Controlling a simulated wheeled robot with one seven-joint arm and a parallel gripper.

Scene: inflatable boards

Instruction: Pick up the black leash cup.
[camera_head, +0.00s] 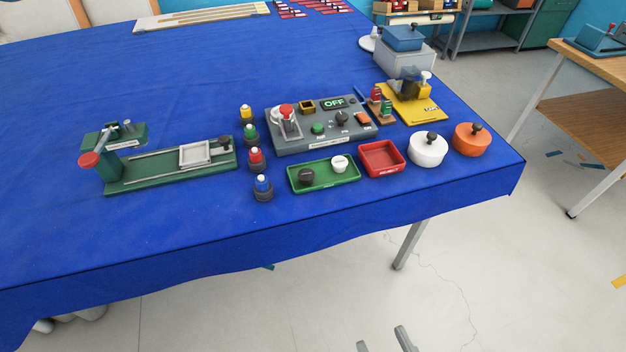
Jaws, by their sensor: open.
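A small black cup-like piece (306,177), which looks like the black leash cup, sits in the left part of a green tray (325,184) near the front edge of the blue table. A similar white piece (339,163) is to its right in the same tray. My gripper (383,338) shows only as two grey fingertips at the bottom edge of the picture. The fingers are apart, with nothing visible between them. They are well below and to the right of the black cup, over the floor in front of the table.
A red tray (381,159), a white lidded pot (428,149) and an orange one (471,139) stand right of the green tray. A grey control box (318,127) is behind. The front-left cloth (150,230) is clear.

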